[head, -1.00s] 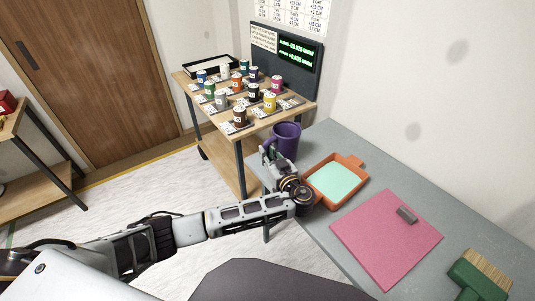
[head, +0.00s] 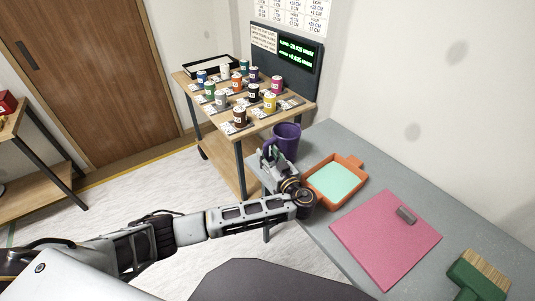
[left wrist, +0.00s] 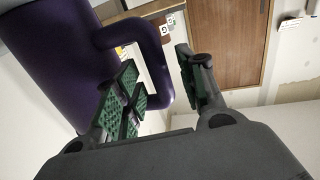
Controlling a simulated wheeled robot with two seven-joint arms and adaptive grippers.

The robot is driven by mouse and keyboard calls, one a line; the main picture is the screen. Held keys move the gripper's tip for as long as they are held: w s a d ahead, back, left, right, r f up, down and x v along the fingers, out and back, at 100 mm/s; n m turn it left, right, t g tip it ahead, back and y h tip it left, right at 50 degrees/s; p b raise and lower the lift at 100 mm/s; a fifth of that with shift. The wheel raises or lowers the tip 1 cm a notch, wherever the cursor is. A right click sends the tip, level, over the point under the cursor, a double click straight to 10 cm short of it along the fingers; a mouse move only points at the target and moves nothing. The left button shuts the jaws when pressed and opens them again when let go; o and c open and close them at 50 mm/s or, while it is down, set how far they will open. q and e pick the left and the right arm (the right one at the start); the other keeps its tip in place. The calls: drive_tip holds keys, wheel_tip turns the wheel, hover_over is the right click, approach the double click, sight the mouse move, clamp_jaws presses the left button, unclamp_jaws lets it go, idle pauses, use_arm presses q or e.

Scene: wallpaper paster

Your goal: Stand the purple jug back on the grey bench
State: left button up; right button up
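The purple jug (head: 287,137) appears upright at the far left end of the grey bench (head: 330,146). My gripper hides its lower part, so I cannot tell whether its base touches the bench. My left gripper (head: 272,155) is beside the jug on its handle side. In the left wrist view the jug (left wrist: 62,62) fills the upper left. Its handle (left wrist: 153,60) passes between the spread green-padded fingers of the left gripper (left wrist: 160,88). There is a visible gap between handle and right finger. My right gripper is not in view.
An orange tray (head: 352,162) with a pale green inside lies near the jug. A pink board (head: 385,240) with a grey block and a green brush (head: 480,275) lie nearer. A wooden cart (head: 265,125) holding several small cans stands beyond the bench end.

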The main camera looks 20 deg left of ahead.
use_arm(q)
drive_tip(key=v, duration=1.2)
drive_tip(key=shift+s+a+f+b, duration=0.1)
drive_tip(key=shift+s+a+b, duration=0.1)
drive_tip(key=shift+b, duration=0.1)
drive_tip(key=shift+s+d, duration=0.45)
drive_tip(key=shift+s, duration=0.05)
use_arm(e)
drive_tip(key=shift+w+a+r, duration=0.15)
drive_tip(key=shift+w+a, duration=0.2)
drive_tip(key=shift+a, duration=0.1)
